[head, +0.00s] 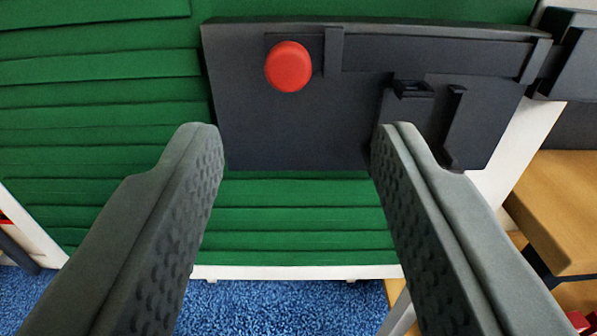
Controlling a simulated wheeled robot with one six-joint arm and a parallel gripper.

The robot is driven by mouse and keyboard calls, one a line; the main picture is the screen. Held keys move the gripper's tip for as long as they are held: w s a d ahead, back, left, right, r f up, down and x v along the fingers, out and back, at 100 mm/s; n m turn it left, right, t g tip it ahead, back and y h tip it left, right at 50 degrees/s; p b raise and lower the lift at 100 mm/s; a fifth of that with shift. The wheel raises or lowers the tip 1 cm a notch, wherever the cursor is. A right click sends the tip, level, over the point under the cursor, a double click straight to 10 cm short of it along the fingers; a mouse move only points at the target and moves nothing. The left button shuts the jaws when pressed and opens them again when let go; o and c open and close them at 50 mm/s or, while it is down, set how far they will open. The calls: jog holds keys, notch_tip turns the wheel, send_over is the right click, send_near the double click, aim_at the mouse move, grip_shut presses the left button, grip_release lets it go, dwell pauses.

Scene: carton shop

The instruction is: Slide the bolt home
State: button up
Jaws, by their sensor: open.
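The bolt's round red knob (288,66) sits near the upper left of a dark grey plate (290,130) on a green slatted panel. A dark bar (430,58) runs from the knob side to the right along the plate's top, under narrow straps. A separate dark block (565,60) stands at the plate's right end; whether the bar enters it I cannot tell. My gripper (291,140) is open and empty. Its two fingers reach up from below, apart, with the tips below the knob in the picture, one on each side of it.
The green slatted panel (100,110) has a white frame (300,272) along its lower edge. Small dark brackets (412,88) stick out of the plate's right half. A wooden surface (565,200) is at the right. Blue carpet (280,308) lies below.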

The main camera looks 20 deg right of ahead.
jog(key=v, duration=0.8)
jog(key=shift+s, duration=0.35)
jog(key=shift+r, duration=0.1)
jog(key=s+r+n+t+y, duration=0.1)
jog(key=s+r+y, duration=0.3)
jog(key=s, duration=0.5)
jog(key=s+d+n+y, duration=0.1)
jog(key=s+n, duration=0.1)
jog(key=s, duration=2.2)
jog(key=shift+s+r+n+g+y, duration=0.25)
jog(key=shift+s+n+g+y, duration=0.05)
jog(key=shift+g, duration=0.1)
